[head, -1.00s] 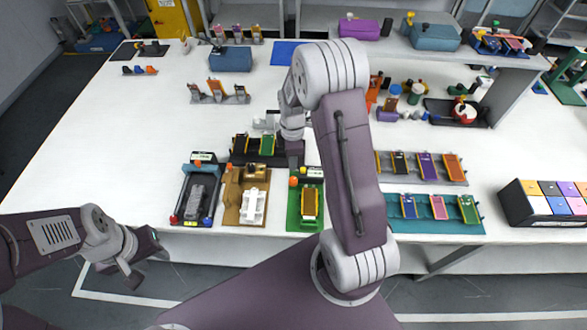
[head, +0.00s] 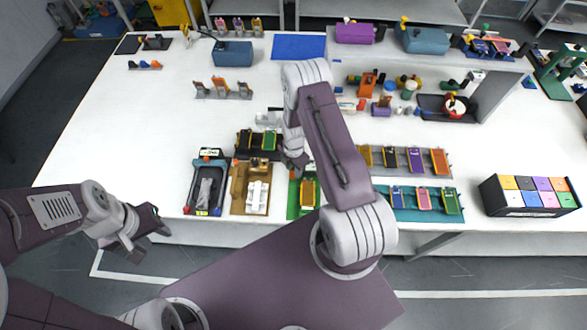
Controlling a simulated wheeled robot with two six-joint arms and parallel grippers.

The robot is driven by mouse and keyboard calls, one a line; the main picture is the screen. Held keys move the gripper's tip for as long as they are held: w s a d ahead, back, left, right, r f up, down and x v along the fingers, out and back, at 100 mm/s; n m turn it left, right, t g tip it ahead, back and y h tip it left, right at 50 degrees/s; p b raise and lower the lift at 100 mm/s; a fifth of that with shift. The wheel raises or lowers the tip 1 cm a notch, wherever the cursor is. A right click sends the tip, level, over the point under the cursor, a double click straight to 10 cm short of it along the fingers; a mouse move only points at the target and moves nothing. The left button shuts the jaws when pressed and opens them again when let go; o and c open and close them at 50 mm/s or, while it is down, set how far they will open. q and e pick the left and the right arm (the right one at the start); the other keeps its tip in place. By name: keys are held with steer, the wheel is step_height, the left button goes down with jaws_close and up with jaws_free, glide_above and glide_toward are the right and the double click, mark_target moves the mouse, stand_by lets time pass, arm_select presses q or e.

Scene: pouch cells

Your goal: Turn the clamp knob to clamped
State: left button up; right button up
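Three fixtures stand in a row at the table's front edge: a dark one with a grey pouch cell (head: 205,190), a brown one (head: 236,200) with a white block, and a green one (head: 293,207) with a yellow-orange piece. The clamp knob cannot be picked out surely at this size; part of the green fixture's top is hidden by my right arm. My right gripper (head: 296,165) points down just above the back of the green fixture; its fingers are too small and hidden to judge. My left gripper (head: 146,243) is empty, fingers apart, off the table's front left edge.
A dark rack (head: 258,152) stands close behind the brown fixture. Racks of coloured cells (head: 415,160) and a teal tray (head: 380,200) lie to the right of my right arm. A box with coloured compartments (head: 490,197) is far right.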

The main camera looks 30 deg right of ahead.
steer(key=shift+f, duration=0.85)
jaws_close()
steer(key=shift+f+m+b, duration=0.1)
steer(key=shift+m+b, duration=0.65)
steer(key=shift+m, duration=0.45)
steer(key=shift+m+b, duration=0.65)
steer(key=shift+m, duration=0.95)
